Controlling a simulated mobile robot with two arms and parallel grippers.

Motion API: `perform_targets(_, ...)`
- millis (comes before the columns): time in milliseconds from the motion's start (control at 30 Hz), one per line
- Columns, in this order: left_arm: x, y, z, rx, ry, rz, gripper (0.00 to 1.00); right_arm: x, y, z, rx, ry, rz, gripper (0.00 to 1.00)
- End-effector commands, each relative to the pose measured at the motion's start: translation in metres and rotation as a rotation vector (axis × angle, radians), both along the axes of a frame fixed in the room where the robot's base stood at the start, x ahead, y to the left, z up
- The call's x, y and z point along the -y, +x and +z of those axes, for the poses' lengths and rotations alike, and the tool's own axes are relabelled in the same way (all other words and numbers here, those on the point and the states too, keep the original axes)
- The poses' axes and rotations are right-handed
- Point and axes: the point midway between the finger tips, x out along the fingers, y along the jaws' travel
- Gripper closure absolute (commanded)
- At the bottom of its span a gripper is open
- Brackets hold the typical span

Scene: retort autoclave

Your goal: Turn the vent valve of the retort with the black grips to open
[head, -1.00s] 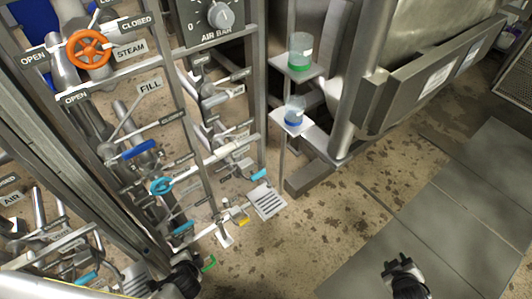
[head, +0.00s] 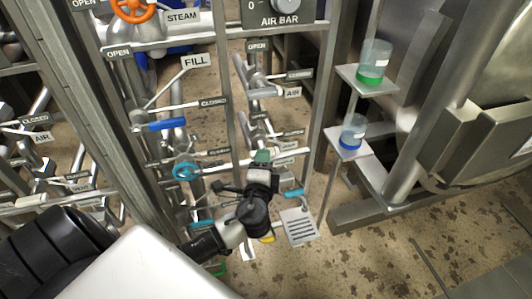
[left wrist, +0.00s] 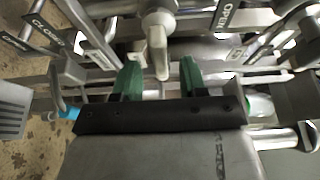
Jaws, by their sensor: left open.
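My left gripper (head: 262,156) reaches into the valve rack from below in the head view, its green fingertips by the lower pipes. In the left wrist view the green fingers (left wrist: 160,72) are open and apart. A pale valve lever (left wrist: 157,48) hangs down between them in the picture, with a gap on each side. I cannot tell its depth between the fingers. A CLOSED plate (left wrist: 47,36) is left of it and an upside-down plate, seemingly OPEN (left wrist: 226,14), is right. In the head view my gripper hides this valve. No black grips are visible on the retort (head: 485,145). My right gripper is out of view.
Steel uprights (head: 229,75) flank the gripper. Two cups, green-bottomed (head: 374,62) and blue-bottomed (head: 353,133), stand on small shelves to the right.

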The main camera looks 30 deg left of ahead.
Motion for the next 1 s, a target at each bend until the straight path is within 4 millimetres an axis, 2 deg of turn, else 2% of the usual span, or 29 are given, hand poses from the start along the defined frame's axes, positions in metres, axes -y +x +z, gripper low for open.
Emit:
perform_targets(100, -0.009, 0.017, 0.0, 0.0, 0.002, 0.0, 0.57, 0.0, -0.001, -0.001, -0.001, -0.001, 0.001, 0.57)
perform_targets(200, -0.013, 0.026, 0.0, 0.0, 0.001, 0.0, 0.57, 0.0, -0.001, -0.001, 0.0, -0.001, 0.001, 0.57)
perform_targets(567, -0.016, 0.031, -0.001, -0.001, -0.002, -0.001, 0.57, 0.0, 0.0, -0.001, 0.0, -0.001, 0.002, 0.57)
perform_targets(633, -0.016, 0.031, -0.001, -0.001, -0.002, -0.001, 0.64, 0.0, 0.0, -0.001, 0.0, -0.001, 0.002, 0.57)
perform_targets(867, -0.016, 0.031, -0.001, -0.002, -0.001, -0.001, 0.99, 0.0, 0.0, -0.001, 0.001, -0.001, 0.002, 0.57)
perform_targets(1000, -0.016, 0.031, -0.001, -0.001, -0.002, -0.001, 1.0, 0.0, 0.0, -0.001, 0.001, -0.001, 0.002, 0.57)
